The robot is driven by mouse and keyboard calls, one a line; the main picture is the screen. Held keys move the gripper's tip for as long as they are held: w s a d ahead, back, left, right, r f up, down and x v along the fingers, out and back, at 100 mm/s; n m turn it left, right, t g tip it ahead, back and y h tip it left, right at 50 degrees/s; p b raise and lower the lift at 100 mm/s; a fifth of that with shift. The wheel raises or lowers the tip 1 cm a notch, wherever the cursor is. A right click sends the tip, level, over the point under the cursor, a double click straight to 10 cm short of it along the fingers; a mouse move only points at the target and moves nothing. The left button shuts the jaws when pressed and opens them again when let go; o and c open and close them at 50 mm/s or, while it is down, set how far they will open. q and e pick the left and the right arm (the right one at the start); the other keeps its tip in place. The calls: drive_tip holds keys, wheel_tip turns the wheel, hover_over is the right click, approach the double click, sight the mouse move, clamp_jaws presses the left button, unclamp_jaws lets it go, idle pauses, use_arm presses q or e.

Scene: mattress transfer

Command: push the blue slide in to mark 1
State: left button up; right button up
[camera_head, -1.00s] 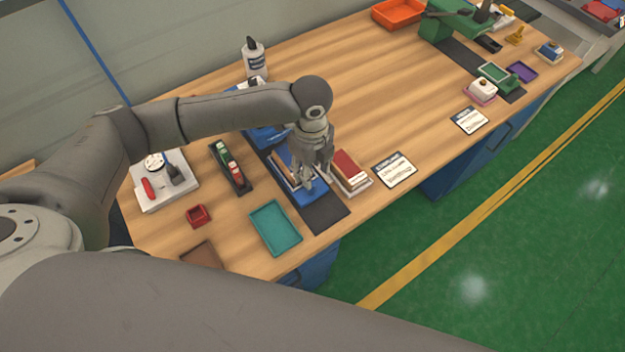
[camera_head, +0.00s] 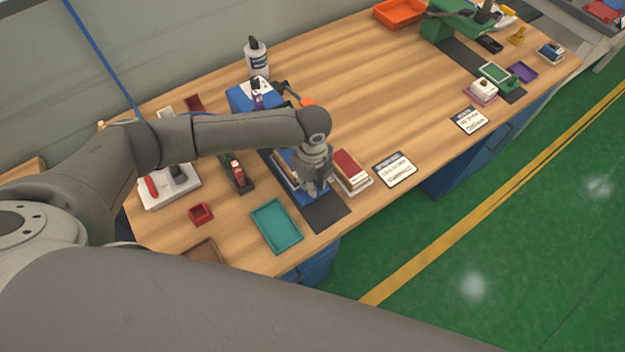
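A blue machine (camera_head: 239,96) with a white top stands at the back left of the bench. The blue slide (camera_head: 309,196) lies on a dark strip (camera_head: 328,212) in front of it, with something brown and white on it. My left gripper (camera_head: 316,192) points down over the front right part of the slide. It hides part of the slide, and I cannot tell whether it touches it or whether its fingers are open or shut. My arm hides the stretch between machine and slide. I cannot make out mark 1. My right gripper is out of view.
A stack with a red top (camera_head: 350,168) stands close to the right of my gripper, beside a printed card (camera_head: 395,169). A teal tray (camera_head: 276,226) and a small red box (camera_head: 201,213) lie to the left. A green machine (camera_head: 453,22) stands far right. The bench middle is clear.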

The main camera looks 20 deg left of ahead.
use_arm(q)
clamp_jaws()
drive_tip(key=w+a, duration=0.2)
drive_tip(key=a, duration=0.1)
drive_tip(key=shift+w+a, duration=0.15)
drive_tip(key=shift+w, duration=0.15)
